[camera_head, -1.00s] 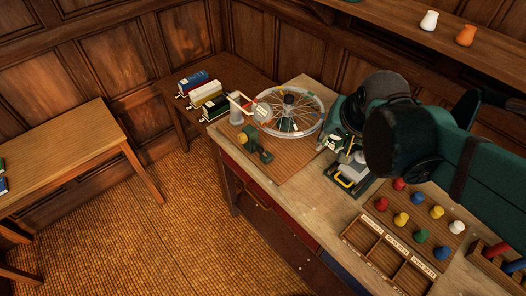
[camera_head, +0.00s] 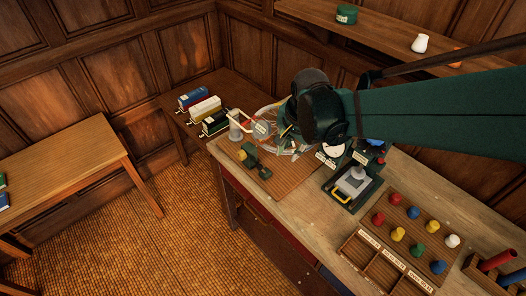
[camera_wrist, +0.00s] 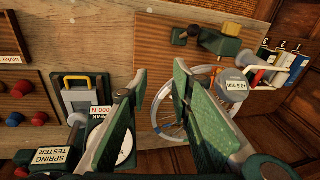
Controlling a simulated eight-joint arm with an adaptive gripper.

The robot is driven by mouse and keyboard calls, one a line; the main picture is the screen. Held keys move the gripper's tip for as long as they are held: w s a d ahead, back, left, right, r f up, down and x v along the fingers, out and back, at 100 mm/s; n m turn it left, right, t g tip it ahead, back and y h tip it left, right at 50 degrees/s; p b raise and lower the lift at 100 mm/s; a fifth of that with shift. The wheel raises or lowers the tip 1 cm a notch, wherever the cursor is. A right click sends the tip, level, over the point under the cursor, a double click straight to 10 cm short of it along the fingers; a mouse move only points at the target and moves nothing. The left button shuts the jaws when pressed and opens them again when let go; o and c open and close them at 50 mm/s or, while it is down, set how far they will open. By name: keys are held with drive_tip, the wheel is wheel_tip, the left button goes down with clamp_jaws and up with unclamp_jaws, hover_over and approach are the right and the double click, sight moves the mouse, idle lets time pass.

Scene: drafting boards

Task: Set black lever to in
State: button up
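A small dark lever-like part with a brown knob (camera_wrist: 186,34) sits beside a green block (camera_wrist: 222,42) on the wooden board in the wrist view. In the head view this green fixture (camera_head: 254,161) stands at the board's front left. I cannot tell for sure that this is the black lever, nor read its setting. My gripper (camera_wrist: 160,74) is open and empty, its two green fingers well apart above the spoked wheel (camera_wrist: 166,117). The fixture lies beyond the fingertips in the wrist view, apart from them. In the head view my arm hides much of the wheel.
A gauge reading about +1.8 mm (camera_wrist: 232,85) stands close to the right finger. The spring tester (camera_head: 352,188), with a yellow handle, is right of the wheel board. Coloured knobs (camera_head: 398,234) and a sorting tray (camera_head: 345,250) lie farther right. Several boxes (camera_head: 204,108) stand behind left.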

sight(262, 169)
drive_tip(key=w+a+f+m, duration=0.1)
drive_tip(key=a+f, duration=0.1)
drive_tip(key=a, duration=0.1)
drive_tip(key=w+a+f+m+g+p, duration=0.1)
drive_tip(key=a+f, duration=0.2)
drive_tip(key=w+a+f+m+p, duration=0.1)
drive_tip(key=a+f, duration=0.1)
drive_tip(key=a, duration=0.1)
drive_tip(key=shift+f+g, duration=0.4)
drive_tip(key=shift+f, duration=0.15)
drive_tip(key=shift+w+a+f, duration=0.1)
drive_tip(key=shift+f, duration=1.8)
drive_tip(key=shift+w+a+f, duration=0.1)
drive_tip(key=shift+f, duration=1.75)
drive_tip(key=shift+c, duration=0.2)
clamp_jaws()
